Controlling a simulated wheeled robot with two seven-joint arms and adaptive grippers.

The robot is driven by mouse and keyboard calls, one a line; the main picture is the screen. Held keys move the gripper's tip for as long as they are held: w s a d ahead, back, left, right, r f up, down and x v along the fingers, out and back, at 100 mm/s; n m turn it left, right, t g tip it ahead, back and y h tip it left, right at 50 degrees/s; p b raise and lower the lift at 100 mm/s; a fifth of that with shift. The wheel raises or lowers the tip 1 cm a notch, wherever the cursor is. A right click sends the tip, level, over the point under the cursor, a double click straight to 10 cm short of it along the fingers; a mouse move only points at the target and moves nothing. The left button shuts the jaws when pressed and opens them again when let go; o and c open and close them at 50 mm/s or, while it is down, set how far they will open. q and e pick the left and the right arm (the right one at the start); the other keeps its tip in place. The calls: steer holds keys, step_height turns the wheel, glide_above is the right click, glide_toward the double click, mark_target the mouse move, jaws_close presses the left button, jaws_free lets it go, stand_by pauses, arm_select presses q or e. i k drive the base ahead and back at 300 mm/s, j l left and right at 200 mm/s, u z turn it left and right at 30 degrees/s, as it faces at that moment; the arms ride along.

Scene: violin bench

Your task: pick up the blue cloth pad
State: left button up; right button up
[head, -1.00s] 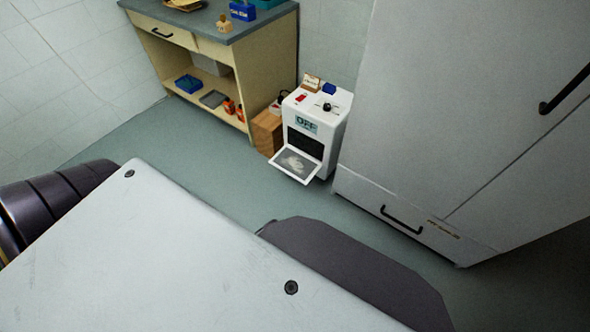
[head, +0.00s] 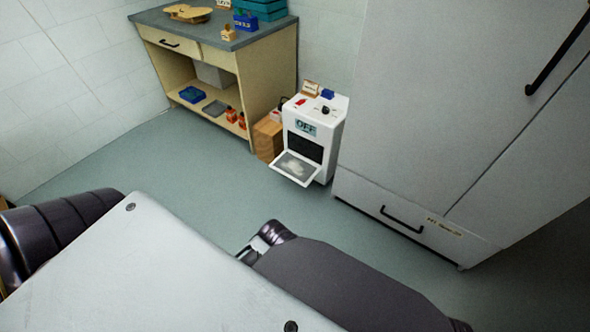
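A small blue item (head: 328,94) lies on top of the white machine (head: 327,117), at its back right. It may be the blue cloth pad, but it is too small to be sure. Neither of my grippers shows clearly. Dark links of my arms show at the lower left and lower middle, and a pale metal part shows at the end of the lower middle one. Nothing in view is held.
The machine reads OFF and its front flap (head: 296,167) hangs open. A wooden block (head: 268,138) stands beside it. The workbench (head: 262,75) carries a blue box (head: 245,20) and a violin plate (head: 188,13). A tall pale cabinet (head: 430,120) stands right. The floor between is clear.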

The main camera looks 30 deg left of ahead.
mark_target(326, 93)
steer(key=i+j+z, duration=0.35)
steer(key=j, duration=0.5)
steer(key=i+j+z, duration=0.1)
steer(key=j+z, duration=0.3)
steer(key=j, duration=0.5)
steer(key=j+z, duration=0.35)
steer(key=j, duration=0.6)
